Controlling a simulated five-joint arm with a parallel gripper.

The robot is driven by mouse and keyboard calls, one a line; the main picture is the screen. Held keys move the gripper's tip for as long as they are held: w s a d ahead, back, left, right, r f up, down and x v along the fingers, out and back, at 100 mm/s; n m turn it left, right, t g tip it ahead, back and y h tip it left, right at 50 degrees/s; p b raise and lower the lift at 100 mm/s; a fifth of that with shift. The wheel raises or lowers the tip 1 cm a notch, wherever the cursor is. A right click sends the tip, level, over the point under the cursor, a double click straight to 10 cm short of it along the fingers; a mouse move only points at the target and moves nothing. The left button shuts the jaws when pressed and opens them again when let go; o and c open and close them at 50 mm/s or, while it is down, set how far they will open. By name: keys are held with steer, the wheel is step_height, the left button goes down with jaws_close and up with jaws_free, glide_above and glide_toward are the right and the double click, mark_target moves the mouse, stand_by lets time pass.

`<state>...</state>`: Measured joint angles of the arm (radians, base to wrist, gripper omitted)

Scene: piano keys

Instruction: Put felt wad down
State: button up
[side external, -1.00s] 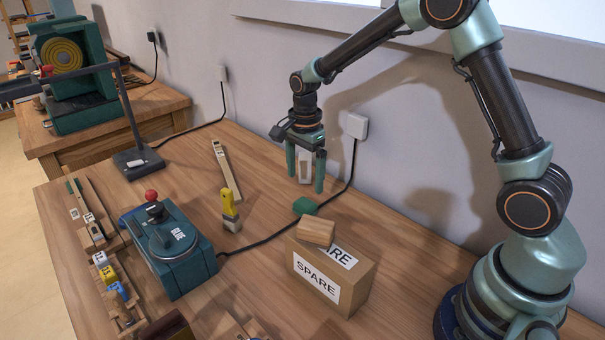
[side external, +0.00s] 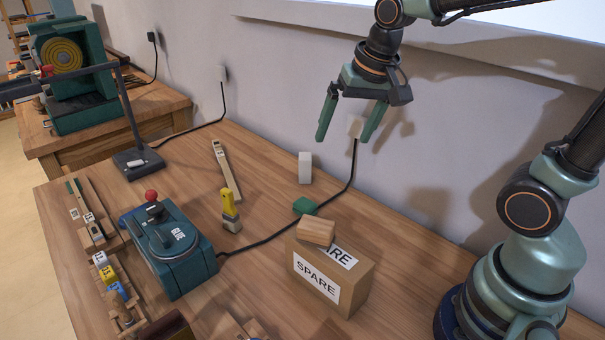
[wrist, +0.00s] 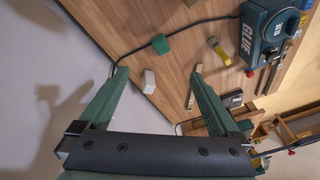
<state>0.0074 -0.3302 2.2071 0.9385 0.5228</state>
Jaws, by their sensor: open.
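A pale, whitish block (side external: 305,167), likely the felt wad, stands upright on the bench near the wall. It also shows in the wrist view (wrist: 149,82), beyond my fingertips. A small green block (side external: 304,205) lies by the black cable; I cannot tell if it is felt too. It also shows in the wrist view (wrist: 160,44). My gripper (side external: 343,138) is open and empty, raised above the bench, and clear of the pale block. The wrist view shows its two green fingers (wrist: 160,71) spread wide with nothing held.
A SPARE box (side external: 335,278) with a wooden block (side external: 316,232) on top stands at front right. A teal GLUE machine (side external: 170,250), a yellow-handled brush (side external: 230,210) and a wooden key (side external: 222,165) are to the left. A black cable (side external: 270,238) crosses the bench.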

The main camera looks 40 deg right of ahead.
steer(key=shift+s+a+r+n+t, duration=0.15)
steer(key=shift+s+n+t, duration=0.3)
steer(key=shift+s+n, duration=1.05)
steer(key=shift+s+r+n+t, duration=0.1)
steer(key=shift+s+n+t, duration=0.35)
steer(key=shift+s+n, duration=1)
